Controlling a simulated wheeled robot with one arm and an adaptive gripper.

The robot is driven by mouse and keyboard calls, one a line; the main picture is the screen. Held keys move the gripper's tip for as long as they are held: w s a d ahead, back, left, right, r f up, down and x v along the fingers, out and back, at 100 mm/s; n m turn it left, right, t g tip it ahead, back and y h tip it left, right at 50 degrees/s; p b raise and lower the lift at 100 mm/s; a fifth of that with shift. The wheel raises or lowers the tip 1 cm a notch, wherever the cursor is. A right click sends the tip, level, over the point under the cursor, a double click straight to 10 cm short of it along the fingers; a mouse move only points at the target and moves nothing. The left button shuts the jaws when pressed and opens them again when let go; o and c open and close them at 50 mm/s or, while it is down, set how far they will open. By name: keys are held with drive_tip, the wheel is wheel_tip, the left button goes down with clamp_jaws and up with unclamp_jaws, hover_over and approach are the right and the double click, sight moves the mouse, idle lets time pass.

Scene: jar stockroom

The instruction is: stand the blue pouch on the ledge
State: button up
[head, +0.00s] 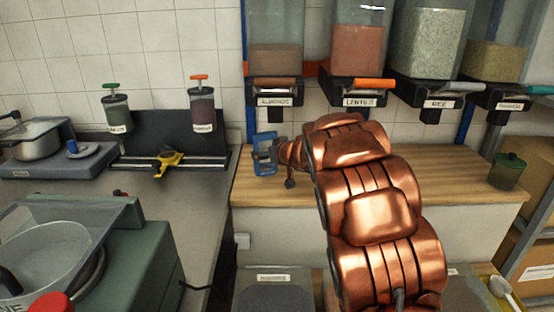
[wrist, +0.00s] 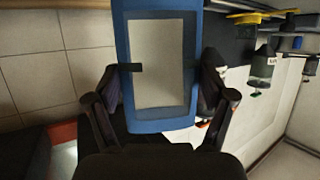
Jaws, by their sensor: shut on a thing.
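The blue pouch (head: 264,158) has a pale window in its front. It is upright in the head view, at the left end of the wooden ledge (head: 430,178). My gripper (head: 279,153) is shut on it from the right. In the wrist view the pouch (wrist: 160,65) fills the upper middle, between the two dark fingers of my gripper (wrist: 160,100). I cannot tell whether the pouch's base touches the ledge. My copper arm hides the middle of the ledge.
Clear dispensers (head: 357,45) with dark spouts hang above the ledge. A green jar (head: 507,171) stands at its right end. To the left, a grey counter (head: 180,205) holds a black rack (head: 150,135) and a yellow item (head: 168,160). The ledge right of my arm is mostly clear.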

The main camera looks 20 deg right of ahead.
drive_tip(key=d, duration=0.2)
drive_tip(key=w+d, duration=0.1)
drive_tip(key=shift+d+f, duration=0.25)
drive_tip(key=shift+d, duration=0.05)
drive_tip(key=shift+f+b, duration=0.9)
drive_tip(key=shift+f, duration=0.75)
drive_tip(key=shift+f, duration=0.15)
drive_tip(key=o, duration=1)
drive_tip(key=p+v, duration=0.1)
drive_tip(key=v, duration=1.1)
drive_tip(key=shift+p, duration=0.4)
